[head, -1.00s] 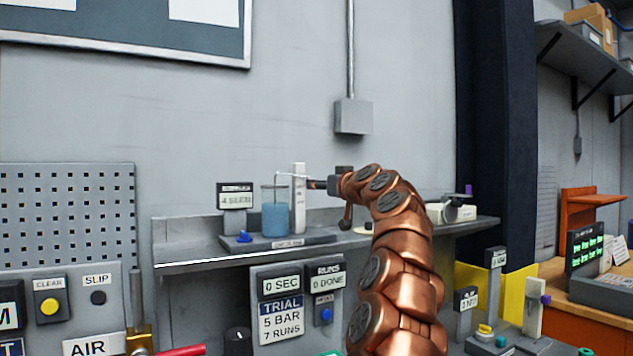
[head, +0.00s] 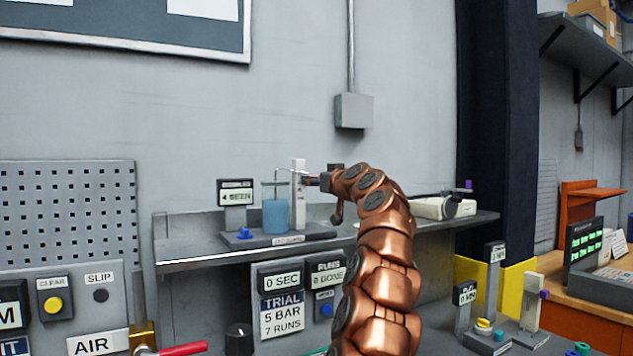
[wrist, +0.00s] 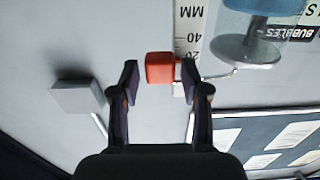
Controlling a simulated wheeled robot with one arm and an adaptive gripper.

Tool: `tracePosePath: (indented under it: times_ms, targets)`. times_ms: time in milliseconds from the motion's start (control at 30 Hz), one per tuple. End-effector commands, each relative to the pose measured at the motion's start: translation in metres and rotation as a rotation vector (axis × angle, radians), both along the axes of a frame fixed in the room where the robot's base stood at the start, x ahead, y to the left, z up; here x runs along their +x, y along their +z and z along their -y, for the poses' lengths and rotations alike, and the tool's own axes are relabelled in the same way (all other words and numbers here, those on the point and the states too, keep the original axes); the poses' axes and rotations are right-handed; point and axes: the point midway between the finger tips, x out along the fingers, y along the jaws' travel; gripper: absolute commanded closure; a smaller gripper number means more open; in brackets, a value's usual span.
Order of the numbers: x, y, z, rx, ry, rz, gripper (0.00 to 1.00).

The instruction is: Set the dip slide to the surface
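The dip slide has an orange-red block (wrist: 160,68) at the white scale post (head: 298,195) and a thin bent wire (head: 284,170) that reaches left over the beaker. The glass beaker (head: 276,214) holds blue liquid. The wire's lower end is too small to judge against the liquid surface. My gripper (head: 318,180) is at the right side of the post. The scale (wrist: 188,38) reads MM, with 40 and 20 visible.
The shelf (head: 200,252) carries a small display (head: 236,192) left of the beaker and a blue knob (head: 244,234). A white device (head: 440,206) stands on the shelf at right. Below are the trial panel (head: 283,310) and a red-handled valve (head: 180,350).

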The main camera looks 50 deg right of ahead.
Motion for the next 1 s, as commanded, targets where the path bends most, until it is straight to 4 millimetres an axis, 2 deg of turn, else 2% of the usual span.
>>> tracePosePath:
  times_ms: [67,400,800,1000]
  targets:
    - [0.0,0.0,0.0,0.0,0.0,0.0,0.66]
    - [0.0,0.0,0.0,0.0,0.0,0.0,1.0]
    - [-0.001,0.001,0.001,0.0,-0.002,0.0,1.0]
    - [-0.012,0.01,0.014,0.001,-0.023,0.001,1.0]
